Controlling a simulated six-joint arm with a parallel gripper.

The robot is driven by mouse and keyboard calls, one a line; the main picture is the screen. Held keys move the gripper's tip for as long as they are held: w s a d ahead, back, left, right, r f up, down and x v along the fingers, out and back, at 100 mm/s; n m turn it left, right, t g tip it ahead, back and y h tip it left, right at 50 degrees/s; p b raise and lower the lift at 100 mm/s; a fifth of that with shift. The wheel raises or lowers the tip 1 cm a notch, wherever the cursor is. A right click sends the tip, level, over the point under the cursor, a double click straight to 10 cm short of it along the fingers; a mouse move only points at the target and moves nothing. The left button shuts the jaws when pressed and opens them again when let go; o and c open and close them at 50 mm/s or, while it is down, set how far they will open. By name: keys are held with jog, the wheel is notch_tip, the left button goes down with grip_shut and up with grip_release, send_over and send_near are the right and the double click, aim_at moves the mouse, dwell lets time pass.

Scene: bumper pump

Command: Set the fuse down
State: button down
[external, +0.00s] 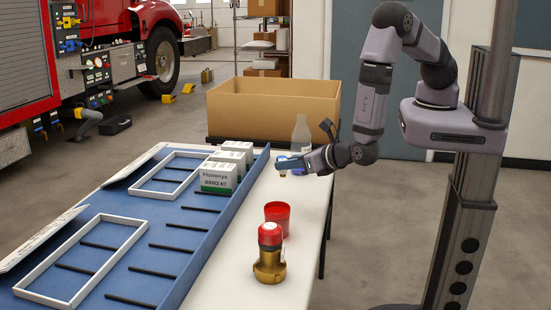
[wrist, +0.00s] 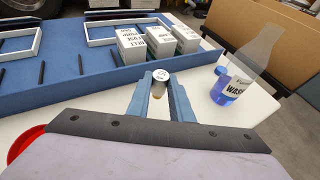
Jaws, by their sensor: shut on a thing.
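The fuse (wrist: 161,77) is a small cylinder with a silvery, marked cap and a brownish lower part. My gripper (wrist: 158,90) is shut on it, with a blue finger on each side. In the external view my gripper (external: 284,166) reaches in from the right over the white table, beside the blue tray. Only a small brown bit of the fuse (external: 282,173) shows there below the fingers. The fuse looks roughly upright. I cannot tell whether its lower end touches the table.
White service kit boxes (external: 217,176) stand in the blue tray (external: 160,238) with white frames. A clear wash bottle (external: 301,134) with blue liquid stands close by my gripper. A red cup (external: 278,214) and a brass, red-topped fitting (external: 269,262) stand nearer. A cardboard box (external: 270,112) is behind.

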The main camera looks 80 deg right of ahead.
jog(key=shift+f+p, duration=0.6)
jog(key=shift+f, duration=3.1)
jog(key=shift+f, duration=0.15)
jog(key=c, duration=1.6)
grip_release()
jog(key=shift+r, duration=0.25)
jog(key=shift+s+a, duration=0.25)
jog(key=b+v, duration=0.2)
jog(key=v, duration=0.9)
jog(key=shift+s+r+b, duration=0.1)
jog(key=shift+s+b, duration=0.05)
jog(key=shift+b, duration=0.2)
